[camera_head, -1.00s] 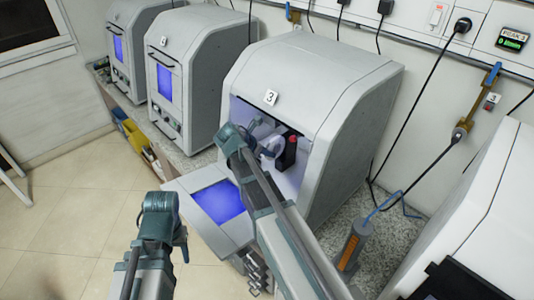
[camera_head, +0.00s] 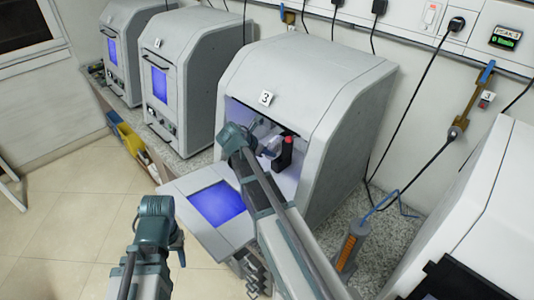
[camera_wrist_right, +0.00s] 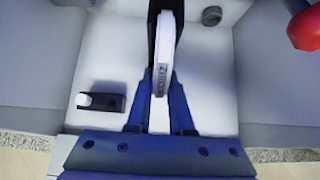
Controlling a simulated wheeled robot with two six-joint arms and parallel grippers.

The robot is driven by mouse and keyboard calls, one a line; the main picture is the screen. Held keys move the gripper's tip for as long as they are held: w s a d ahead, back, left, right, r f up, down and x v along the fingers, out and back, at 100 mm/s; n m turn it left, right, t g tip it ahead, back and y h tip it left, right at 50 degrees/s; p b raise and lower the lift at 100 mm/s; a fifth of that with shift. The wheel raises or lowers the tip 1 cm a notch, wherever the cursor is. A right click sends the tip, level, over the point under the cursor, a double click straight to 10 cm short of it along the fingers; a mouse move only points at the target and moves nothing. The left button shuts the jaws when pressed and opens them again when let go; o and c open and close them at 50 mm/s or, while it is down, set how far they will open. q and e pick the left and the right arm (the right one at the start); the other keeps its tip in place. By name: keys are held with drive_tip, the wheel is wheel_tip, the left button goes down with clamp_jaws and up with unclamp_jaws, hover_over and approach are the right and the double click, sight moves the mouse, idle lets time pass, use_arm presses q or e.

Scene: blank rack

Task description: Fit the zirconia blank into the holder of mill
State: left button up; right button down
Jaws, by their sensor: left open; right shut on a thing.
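The mill (camera_head: 318,75) marked 3 stands with its front door folded down. My right arm reaches into its chamber. My right gripper (camera_wrist_right: 161,108) is shut on the zirconia blank (camera_wrist_right: 163,72), a white disc seen nearly edge-on with lettering on its rim. A black upright part (camera_wrist_right: 153,38), apparently the holder, shows right beside the blank's far end; I cannot tell whether the blank is seated in it. In the head view the blank is mostly hidden by my right wrist. My left gripper (camera_head: 160,218) is outside the mill, before the door, and open; its fingers are poorly seen.
A black part with a red top (camera_head: 284,152) stands in the chamber; red also shows at the wrist view's top right (camera_wrist_right: 306,28). A small black block with a white piece (camera_wrist_right: 98,100) lies on the chamber floor. Two more mills stand left. A cylinder (camera_head: 351,247) stands right.

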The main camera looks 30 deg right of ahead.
use_arm(q)
drive_tip(key=shift+f, duration=0.2)
use_arm(e)
drive_tip(key=shift+w+d+f, duration=0.2)
drive_tip(key=shift+d, duration=0.35)
drive_tip(key=c, duration=0.7)
unclamp_jaws()
